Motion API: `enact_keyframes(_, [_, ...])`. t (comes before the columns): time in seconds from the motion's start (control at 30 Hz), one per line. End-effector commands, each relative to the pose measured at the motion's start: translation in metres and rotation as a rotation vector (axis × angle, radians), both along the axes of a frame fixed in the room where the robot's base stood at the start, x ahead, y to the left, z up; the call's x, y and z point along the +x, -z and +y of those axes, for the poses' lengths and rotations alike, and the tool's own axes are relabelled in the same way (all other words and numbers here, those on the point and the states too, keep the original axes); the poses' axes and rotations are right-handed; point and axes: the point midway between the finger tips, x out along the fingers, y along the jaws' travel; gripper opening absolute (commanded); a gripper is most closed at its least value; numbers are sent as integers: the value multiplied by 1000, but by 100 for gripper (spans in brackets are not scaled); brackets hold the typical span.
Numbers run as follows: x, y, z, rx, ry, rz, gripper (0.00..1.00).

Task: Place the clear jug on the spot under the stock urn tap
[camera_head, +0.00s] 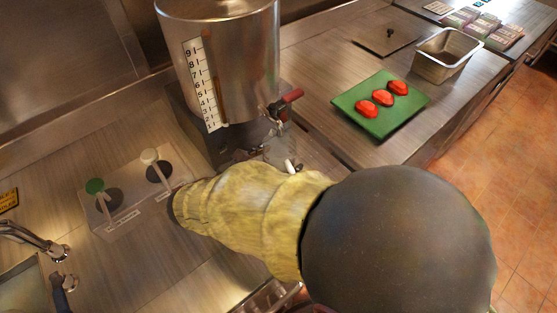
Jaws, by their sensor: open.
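The stock urn (222,65) is a tall steel cylinder with a white number scale, standing at the back of the counter. Its tap has a red handle (291,96) on the right side. A clear jug (281,147) shows faintly below the tap, close beside the urn's dark base; its lower part is hidden by my arm. My gripper (240,156) is mostly hidden behind my yellow-sleeved arm, with only small dark parts showing just left of the jug. I cannot tell whether it touches the jug. The spot under the tap is largely covered.
A green board (345,116) with several red pieces lies on the right counter, near a steel pan (420,67) and a flat lid (365,43).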

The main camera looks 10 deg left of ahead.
Motion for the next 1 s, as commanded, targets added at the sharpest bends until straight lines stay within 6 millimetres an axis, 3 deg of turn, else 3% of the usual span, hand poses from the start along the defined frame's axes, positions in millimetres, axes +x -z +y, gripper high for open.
enact_keyframes(0.17, [-15,-11,11,1,-4,0,74])
enact_keyframes(0.6, [-80,-43,52,0,-3,0,74])
enact_keyframes(1.0, [-93,-47,61,1,0,-1,74])
